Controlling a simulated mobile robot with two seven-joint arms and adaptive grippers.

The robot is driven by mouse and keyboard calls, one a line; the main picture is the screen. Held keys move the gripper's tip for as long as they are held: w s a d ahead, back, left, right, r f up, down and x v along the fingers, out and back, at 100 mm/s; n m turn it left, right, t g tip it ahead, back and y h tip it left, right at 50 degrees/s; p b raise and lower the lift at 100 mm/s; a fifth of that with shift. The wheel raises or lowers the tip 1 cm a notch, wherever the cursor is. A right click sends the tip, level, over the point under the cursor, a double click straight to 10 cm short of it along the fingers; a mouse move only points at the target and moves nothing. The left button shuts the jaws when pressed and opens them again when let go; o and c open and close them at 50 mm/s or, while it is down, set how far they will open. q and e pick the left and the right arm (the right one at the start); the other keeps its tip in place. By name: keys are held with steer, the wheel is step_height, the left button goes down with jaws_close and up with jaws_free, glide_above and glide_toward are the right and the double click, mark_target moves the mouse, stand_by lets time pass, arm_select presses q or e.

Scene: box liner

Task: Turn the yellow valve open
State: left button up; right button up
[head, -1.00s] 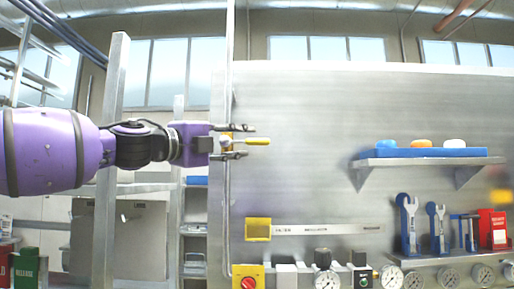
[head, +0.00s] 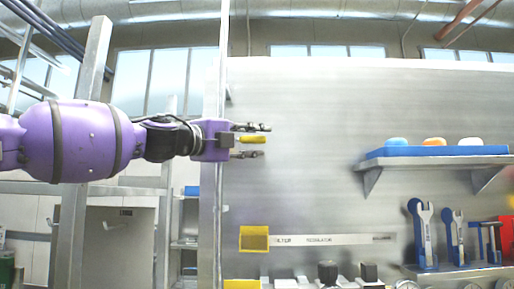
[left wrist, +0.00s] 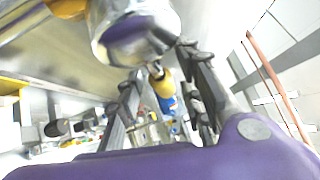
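The yellow valve handle (head: 253,140) sits in front of the steel panel, just right of a vertical pipe (head: 219,200), and points right, roughly level. My left gripper (head: 256,141) reaches in from the left. Its dark fingers are apart, one above the handle and one below it, with gaps visible. The left wrist view shows the yellow handle (left wrist: 164,86) between the spread fingers (left wrist: 168,100), beside a large silver cylindrical part (left wrist: 138,38). The valve body is mostly hidden behind my gripper in the head view. My right gripper is not in view.
A shelf (head: 440,161) with a blue tray and coloured objects is at the right. Wrenches (head: 423,232) stand below it. A yellow square plate (head: 254,239) and a label strip are low on the panel. The panel's middle is clear.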

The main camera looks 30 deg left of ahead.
arm_select(q)
steer(key=shift+d+r, duration=0.15)
steer(key=shift+r, duration=0.05)
steer(key=c, duration=0.8)
jaws_close()
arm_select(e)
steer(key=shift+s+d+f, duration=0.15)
arm_select(q)
steer(key=shift+a, duration=0.2)
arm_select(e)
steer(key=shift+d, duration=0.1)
